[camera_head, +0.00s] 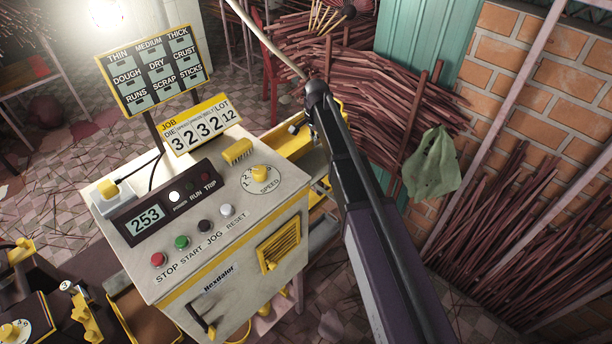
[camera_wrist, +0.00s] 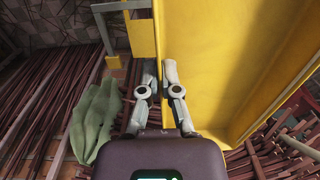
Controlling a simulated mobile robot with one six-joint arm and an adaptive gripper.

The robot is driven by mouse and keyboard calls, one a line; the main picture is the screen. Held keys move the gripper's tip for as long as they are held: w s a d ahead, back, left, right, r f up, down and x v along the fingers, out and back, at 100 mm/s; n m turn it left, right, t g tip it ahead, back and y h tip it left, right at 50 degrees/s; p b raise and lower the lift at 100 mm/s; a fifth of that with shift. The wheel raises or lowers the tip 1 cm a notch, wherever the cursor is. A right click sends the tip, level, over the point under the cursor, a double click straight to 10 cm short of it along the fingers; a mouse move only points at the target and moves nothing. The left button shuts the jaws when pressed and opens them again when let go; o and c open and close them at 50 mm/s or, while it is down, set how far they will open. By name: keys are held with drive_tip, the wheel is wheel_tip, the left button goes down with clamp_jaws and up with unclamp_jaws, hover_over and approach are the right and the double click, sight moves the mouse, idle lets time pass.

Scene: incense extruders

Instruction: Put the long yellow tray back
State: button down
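The long yellow tray (camera_wrist: 235,60) fills the right side of the wrist view, with its near side wall running up the middle. In the head view, part of a yellow tray (camera_head: 287,142) shows behind the machine, partly covered by my arm. My gripper (camera_wrist: 159,66) is at the tray's left edge in the wrist view. Its two fingers stand apart, the right one overlapping the tray's wall in the picture. Whether either finger touches the tray cannot be told. In the head view the fingers are not clearly visible.
The cream extruder machine (camera_head: 205,240) with buttons and a display stands left of my arm. A green cloth (camera_head: 432,165) hangs by bundles of reddish sticks (camera_head: 400,110) and a brick wall (camera_head: 560,80). A yellow bracket (camera_wrist: 137,30) is near the fingertips.

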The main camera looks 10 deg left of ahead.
drive_tip(key=b, duration=1.3)
hover_over(313, 183)
drive_tip(key=shift+w+f, duration=0.15)
drive_tip(key=shift+f, duration=6.5)
drive_tip(key=shift+f, duration=0.1)
drive_tip(key=shift+f+b, duration=2.2)
drive_tip(key=shift+b, duration=0.1)
drive_tip(key=shift+f, duration=0.1)
drive_tip(key=c, duration=0.8)
unclamp_jaws()
wheel_tip(313, 183, up, 12)
drive_tip(key=p, duration=1.2)
drive_tip(key=shift+d, duration=0.15)
